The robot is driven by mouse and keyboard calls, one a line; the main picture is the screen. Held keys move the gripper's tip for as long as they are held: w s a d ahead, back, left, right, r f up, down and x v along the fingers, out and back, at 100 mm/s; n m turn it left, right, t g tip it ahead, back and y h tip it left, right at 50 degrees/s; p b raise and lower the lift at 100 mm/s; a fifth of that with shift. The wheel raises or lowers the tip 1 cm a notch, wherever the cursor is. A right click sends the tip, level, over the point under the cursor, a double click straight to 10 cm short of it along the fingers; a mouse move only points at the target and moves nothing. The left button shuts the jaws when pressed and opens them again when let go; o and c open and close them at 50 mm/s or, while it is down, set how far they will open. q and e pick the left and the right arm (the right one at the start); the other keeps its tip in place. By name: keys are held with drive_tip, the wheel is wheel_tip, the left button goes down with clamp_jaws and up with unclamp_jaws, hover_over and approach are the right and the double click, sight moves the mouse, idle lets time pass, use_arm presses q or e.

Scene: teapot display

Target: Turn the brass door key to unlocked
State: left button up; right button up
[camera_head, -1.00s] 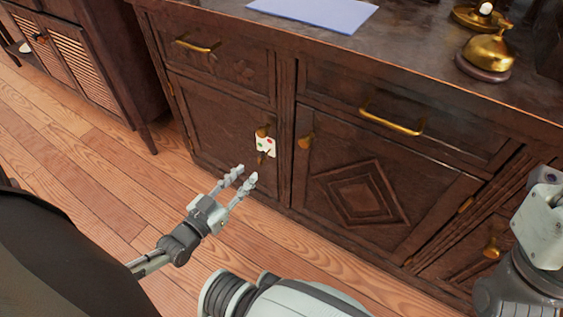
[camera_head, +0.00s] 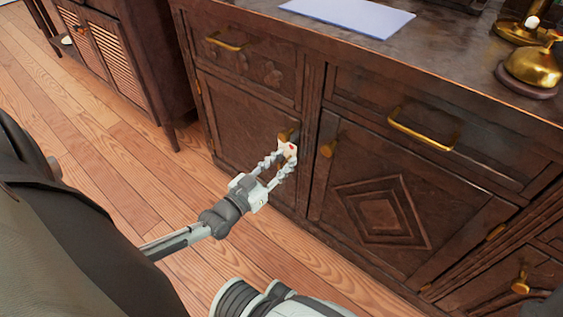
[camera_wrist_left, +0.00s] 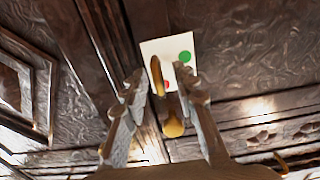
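The brass key (camera_wrist_left: 157,76) shows in the left wrist view as a narrow upright piece in front of a white plate (camera_wrist_left: 152,49). The plate bears a green dot and a red dot; the key is near the red one. In the head view the plate (camera_head: 291,149) is on the left cabinet door, just below a brass knob (camera_head: 287,134); the key there is hidden by my fingers. My left gripper (camera_head: 279,160) is at the plate, its fingers apart. In the wrist view the fingers (camera_wrist_left: 158,82) stand on either side of the key, without clear contact. My right gripper is out of view.
The knob (camera_wrist_left: 173,124) also shows between the fingers in the wrist view. A second door knob (camera_head: 328,148) is close on the right. Brass drawer handles (camera_head: 424,137) stick out above. The wooden floor (camera_head: 110,165) left of the cabinet is clear.

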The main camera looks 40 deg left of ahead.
use_arm(q)
clamp_jaws()
idle(0.4)
drive_tip(key=n+p, duration=0.1)
drive_tip(key=n, duration=0.3)
drive_tip(key=shift+a+p, duration=0.2)
drive_tip(key=shift+p, duration=0.15)
drive_tip(key=n, duration=0.3)
drive_tip(key=shift+a+n+p, duration=0.15)
drive_tip(key=shift+n+p, duration=0.15)
drive_tip(key=n, duration=0.5)
drive_tip(key=shift+a+f, duration=0.1)
drive_tip(key=shift+f, duration=0.2)
drive_tip(key=n, duration=0.5)
drive_tip(key=shift+f+b, duration=0.2)
drive_tip(key=shift+b, duration=0.2)
drive_tip(key=shift+n, duration=0.3)
